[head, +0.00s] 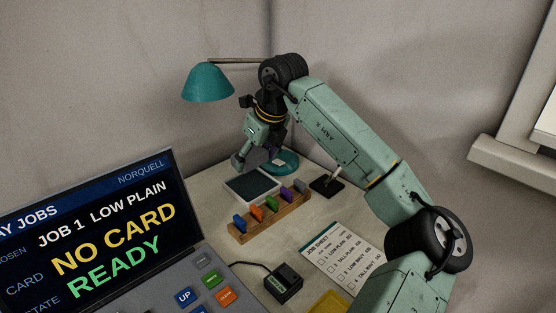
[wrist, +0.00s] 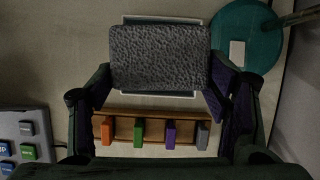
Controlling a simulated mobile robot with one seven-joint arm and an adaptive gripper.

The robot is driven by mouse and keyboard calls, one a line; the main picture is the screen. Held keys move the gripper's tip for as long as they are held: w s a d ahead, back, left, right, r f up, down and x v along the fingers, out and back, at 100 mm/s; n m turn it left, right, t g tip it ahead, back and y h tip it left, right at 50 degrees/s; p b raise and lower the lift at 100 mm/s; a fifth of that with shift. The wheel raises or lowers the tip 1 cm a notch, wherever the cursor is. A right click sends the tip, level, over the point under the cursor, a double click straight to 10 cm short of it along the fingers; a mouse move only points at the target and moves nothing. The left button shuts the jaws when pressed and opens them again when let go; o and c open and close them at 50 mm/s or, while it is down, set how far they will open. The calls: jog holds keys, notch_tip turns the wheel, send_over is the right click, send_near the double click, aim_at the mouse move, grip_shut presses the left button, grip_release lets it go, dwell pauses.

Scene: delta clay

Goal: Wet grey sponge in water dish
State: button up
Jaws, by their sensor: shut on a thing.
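The grey sponge (wrist: 160,57) is a speckled, rounded block. It sits between the two fingers of my gripper (wrist: 160,88), which is shut on it. In the head view my gripper (head: 243,158) hangs tilted over the far edge of a pale-rimmed rectangular dish with a dark inside (head: 256,187), which I take as the water dish. In the wrist view the sponge hides most of this dish; its rim (wrist: 160,18) shows past the sponge's edges. I cannot tell whether the sponge touches the water.
A wooden rack (head: 275,222) with several coloured pieces stands just in front of the dish. A teal lamp base (head: 286,160) is behind at the right. A black pad (head: 327,187), a job sheet (head: 342,255) and a screen console (head: 90,240) stand around.

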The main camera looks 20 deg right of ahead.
aim_at(254, 186)
jog(key=shift+w+f, duration=0.1)
jog(key=shift+f, duration=0.15)
jog(key=shift+f+b, duration=1.85)
jog(key=shift+f, duration=0.95)
jog(key=shift+d+f+b, duration=0.1)
jog(key=shift+f+b, duration=0.5)
jog(key=shift+b, duration=0.2)
dwell(1.4)
jog(key=shift+r+p, duration=0.5)
jog(key=shift+r, duration=0.35)
jog(key=shift+r+p, duration=1.6)
jog(key=shift+r, duration=1.15)
